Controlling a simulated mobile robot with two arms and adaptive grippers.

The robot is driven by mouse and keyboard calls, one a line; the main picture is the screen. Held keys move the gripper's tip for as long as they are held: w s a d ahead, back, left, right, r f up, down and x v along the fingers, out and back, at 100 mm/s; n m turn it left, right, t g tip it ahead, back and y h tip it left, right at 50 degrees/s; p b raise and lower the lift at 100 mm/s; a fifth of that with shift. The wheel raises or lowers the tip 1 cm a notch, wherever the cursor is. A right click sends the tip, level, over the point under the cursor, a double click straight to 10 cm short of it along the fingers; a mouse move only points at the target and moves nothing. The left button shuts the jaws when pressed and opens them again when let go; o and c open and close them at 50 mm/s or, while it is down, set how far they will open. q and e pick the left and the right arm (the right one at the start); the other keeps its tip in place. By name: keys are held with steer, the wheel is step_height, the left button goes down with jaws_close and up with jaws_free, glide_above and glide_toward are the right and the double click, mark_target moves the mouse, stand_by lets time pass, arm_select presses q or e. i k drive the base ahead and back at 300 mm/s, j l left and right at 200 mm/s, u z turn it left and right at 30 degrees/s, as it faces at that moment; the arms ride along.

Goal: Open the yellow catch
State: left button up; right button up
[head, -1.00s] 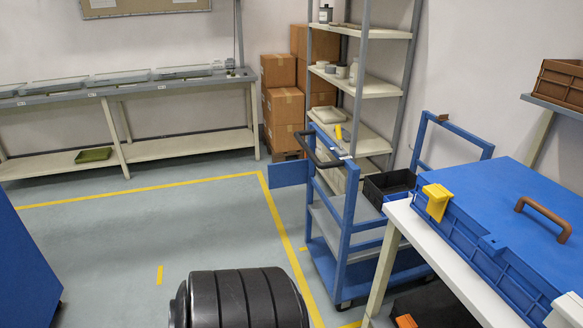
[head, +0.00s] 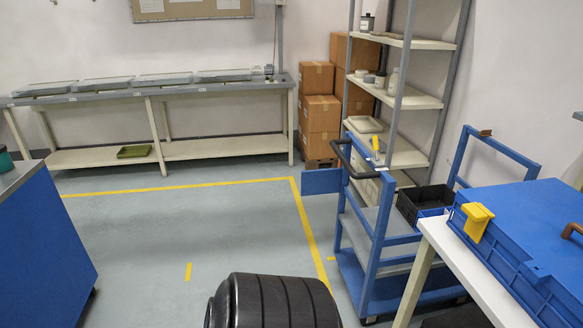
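The yellow catch (head: 477,221) sits on the front-left corner of a large blue lidded box (head: 530,215) at the right of the head view. The catch hangs over the lid edge and down the box's side, and looks closed. The lid is down, with a brown handle (head: 573,230) cut off by the right edge. The box stands on a white-topped table (head: 452,254). Neither of my grippers is in view.
A blue trolley (head: 375,235) with a black crate (head: 425,200) stands left of the table. A black ribbed cylindrical object (head: 273,302) is at bottom centre. A blue cabinet (head: 45,240) is at left. Marked floor (head: 150,235) between is clear.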

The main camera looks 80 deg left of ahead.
mark_target(479, 216)
steer(key=u, duration=1.4)
